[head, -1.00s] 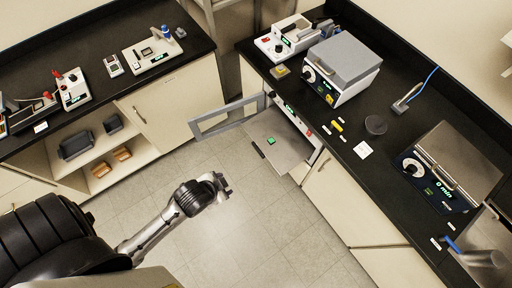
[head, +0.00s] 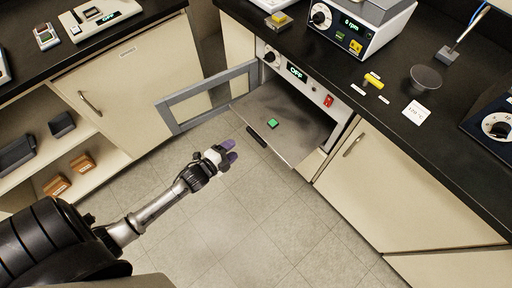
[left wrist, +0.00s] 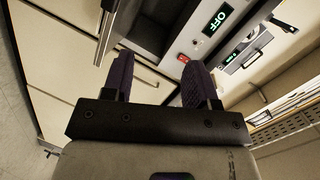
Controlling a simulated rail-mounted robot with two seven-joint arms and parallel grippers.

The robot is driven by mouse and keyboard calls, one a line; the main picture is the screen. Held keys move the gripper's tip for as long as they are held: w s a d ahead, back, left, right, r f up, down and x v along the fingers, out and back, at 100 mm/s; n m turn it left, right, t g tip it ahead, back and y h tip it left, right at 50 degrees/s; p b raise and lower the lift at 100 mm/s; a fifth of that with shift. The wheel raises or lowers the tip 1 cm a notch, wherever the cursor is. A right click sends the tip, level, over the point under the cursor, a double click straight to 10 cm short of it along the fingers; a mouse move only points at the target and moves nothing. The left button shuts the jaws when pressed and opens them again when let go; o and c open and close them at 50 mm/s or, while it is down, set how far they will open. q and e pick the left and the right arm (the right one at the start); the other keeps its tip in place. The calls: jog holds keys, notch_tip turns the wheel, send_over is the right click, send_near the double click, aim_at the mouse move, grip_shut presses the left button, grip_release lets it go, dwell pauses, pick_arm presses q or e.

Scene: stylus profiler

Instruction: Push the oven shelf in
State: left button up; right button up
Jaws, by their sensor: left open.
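The oven (head: 318,88) is built in under the right counter, with its door (head: 205,100) swung open to the left. Its grey shelf (head: 292,140) is pulled out, with a small green block (head: 272,124) on it and a dark handle (head: 256,137) at its front edge. My left gripper (head: 231,154) is open and empty, in front of the shelf's handle and apart from it. In the left wrist view its two purple-grey fingers (left wrist: 158,80) are spread, with the oven panel (left wrist: 212,22) reading OFF beyond them. My right gripper is not in view.
The right counter holds a device reading 0 rpm (head: 345,28), a yellow item (head: 373,81), a dark disc (head: 426,78) and a white card (head: 416,113). Open cabinet shelves (head: 85,150) stand at left. The tiled floor (head: 240,230) in front of the oven is clear.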

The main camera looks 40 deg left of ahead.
aim_at(255, 138)
pick_arm(q)
jog(key=w+a+f+m+t+h+b, duration=0.25)
jog(key=f+m+b, duration=0.25)
jog(key=f+b, duration=0.6)
jog(key=w+b, duration=0.1)
jog(key=w, duration=0.2)
jog(key=w+d+b, duration=0.1)
jog(key=w, duration=0.3)
jog(key=w+b, duration=0.1)
jog(key=w, duration=0.3)
jog(key=shift+d+f+b, duration=0.25)
jog(key=shift+f+b, duration=0.1)
jog(key=shift+b, duration=0.05)
jog(key=shift+w+d+r, duration=0.1)
jog(key=shift+w, duration=0.7)
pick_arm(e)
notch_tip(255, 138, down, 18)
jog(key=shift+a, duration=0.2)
pick_arm(q)
jog(key=c, duration=0.8)
grip_shut()
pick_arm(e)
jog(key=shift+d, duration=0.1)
